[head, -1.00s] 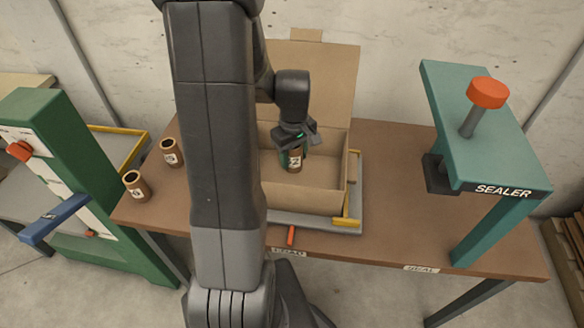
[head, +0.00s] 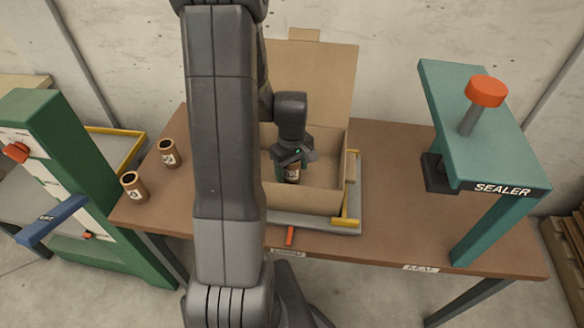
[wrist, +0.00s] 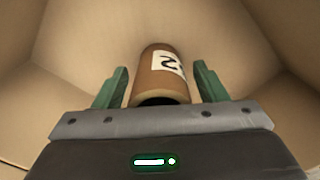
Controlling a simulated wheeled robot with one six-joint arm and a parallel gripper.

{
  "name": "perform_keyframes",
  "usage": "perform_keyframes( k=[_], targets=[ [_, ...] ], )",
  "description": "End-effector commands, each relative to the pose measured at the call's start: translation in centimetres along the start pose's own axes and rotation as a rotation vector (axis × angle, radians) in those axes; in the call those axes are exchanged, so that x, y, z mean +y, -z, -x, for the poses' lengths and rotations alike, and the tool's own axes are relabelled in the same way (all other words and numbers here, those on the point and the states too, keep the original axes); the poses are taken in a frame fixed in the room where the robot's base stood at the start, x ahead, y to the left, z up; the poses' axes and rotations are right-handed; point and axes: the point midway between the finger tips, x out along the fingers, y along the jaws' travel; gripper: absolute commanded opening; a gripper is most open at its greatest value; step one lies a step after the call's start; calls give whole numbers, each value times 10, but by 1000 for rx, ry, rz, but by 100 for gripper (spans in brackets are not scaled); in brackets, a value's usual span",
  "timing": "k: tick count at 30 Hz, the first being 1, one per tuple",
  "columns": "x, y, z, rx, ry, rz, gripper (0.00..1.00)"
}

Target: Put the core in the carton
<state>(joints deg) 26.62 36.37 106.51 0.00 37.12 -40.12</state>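The brown cardboard carton (head: 312,199) stands on the table with its lid flap up at the back. A brown core (head: 291,174) with a white label marked 2 is inside the carton. My gripper (head: 290,160) is down in the carton around this core. In the wrist view, the core (wrist: 160,80) lies between the two green fingers of my gripper (wrist: 160,86), with a narrow gap on each side. The fingers look open. I cannot tell whether the core's lower end touches the carton floor.
Two more cores, one behind (head: 168,153) and one in front (head: 135,186), stand on the table left of my arm. The teal sealer (head: 480,130) stands at the right, and a green machine (head: 75,190) at the left. Table space between carton and sealer is clear.

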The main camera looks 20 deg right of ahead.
Motion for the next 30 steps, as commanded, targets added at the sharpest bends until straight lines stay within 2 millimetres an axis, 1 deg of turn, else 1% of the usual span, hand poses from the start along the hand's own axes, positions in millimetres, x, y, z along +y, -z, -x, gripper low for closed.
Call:
perform_keyframes(
  k=[8, 13, 17, 24, 27, 30],
  targets=[
    [0, 0, 1, 0, 0, 0, 66],
    [0, 1, 11, 2, -2, 0, 66],
    [1, 1, 32, 4, -4, 0, 66],
    [1, 1, 82, 5, -4, 0, 66],
    [0, 1, 99, 4, -3, 0, 66],
    [0, 0, 113, 3, -2, 0, 66]
  ],
)
